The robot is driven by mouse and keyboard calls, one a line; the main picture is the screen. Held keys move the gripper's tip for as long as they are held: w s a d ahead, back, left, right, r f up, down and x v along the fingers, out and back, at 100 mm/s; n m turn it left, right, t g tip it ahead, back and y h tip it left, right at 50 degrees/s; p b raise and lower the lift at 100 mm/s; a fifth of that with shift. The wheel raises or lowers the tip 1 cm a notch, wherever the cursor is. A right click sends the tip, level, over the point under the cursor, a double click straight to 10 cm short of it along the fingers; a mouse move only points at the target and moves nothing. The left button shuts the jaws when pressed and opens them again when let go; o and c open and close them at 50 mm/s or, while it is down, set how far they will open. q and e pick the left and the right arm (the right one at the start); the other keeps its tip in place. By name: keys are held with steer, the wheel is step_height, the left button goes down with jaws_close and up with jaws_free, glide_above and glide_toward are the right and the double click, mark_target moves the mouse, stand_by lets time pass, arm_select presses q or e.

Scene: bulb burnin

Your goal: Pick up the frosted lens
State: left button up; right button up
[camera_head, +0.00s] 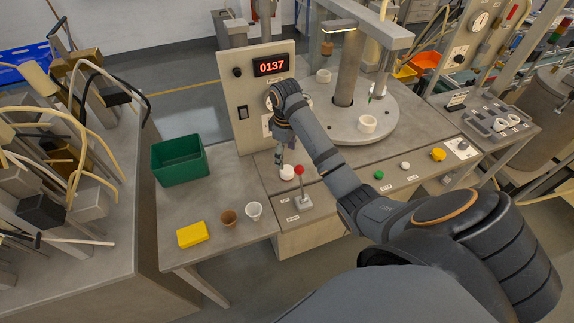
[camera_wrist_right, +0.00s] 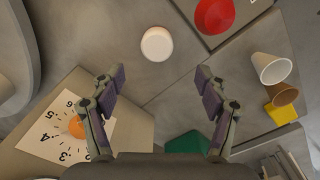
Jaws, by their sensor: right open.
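The frosted lens looks like a round white disc (camera_wrist_right: 157,44) in the right wrist view, lying on the grey bench top ahead of my fingertips. In the head view it is the small white piece (camera_head: 287,173) just left of the red-knobbed lever. My right gripper (camera_wrist_right: 157,82) is open and empty, its two fingers spread wide on either side of the lens's line. In the head view the right gripper (camera_head: 283,156) hangs over the bench close above the lens, partly hidden by its own wrist. My left gripper is in neither view.
The red knob (camera_head: 299,170) stands close beside the lens. A control panel (camera_head: 243,100) rises behind my right gripper. A green bin (camera_head: 181,160), yellow block (camera_head: 193,234), brown cup (camera_head: 229,218) and white cup (camera_head: 254,211) are to the left. A round turntable (camera_head: 345,122) is at right.

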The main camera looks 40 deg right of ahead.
mark_target(287, 169)
steer(key=f, duration=0.1)
steer(key=f+b, duration=0.2)
steer(key=f, duration=0.1)
steer(key=shift+w+d, duration=0.25)
steer(key=shift+d, duration=0.1)
steer(key=shift+f+b, duration=0.35)
steer(key=shift+f, duration=0.1)
steer(key=f+b, duration=0.1)
steer(key=f, duration=0.1)
steer(key=f+b, duration=0.2)
steer(key=shift+s+a, duration=0.1)
steer(key=shift+s, duration=0.1)
steer(key=shift+w, duration=0.15)
steer(key=shift+r, duration=0.1)
steer(key=c, duration=0.3)
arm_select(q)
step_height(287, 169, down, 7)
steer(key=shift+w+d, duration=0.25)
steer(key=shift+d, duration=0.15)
arm_select(e)
steer(key=c, duration=0.6)
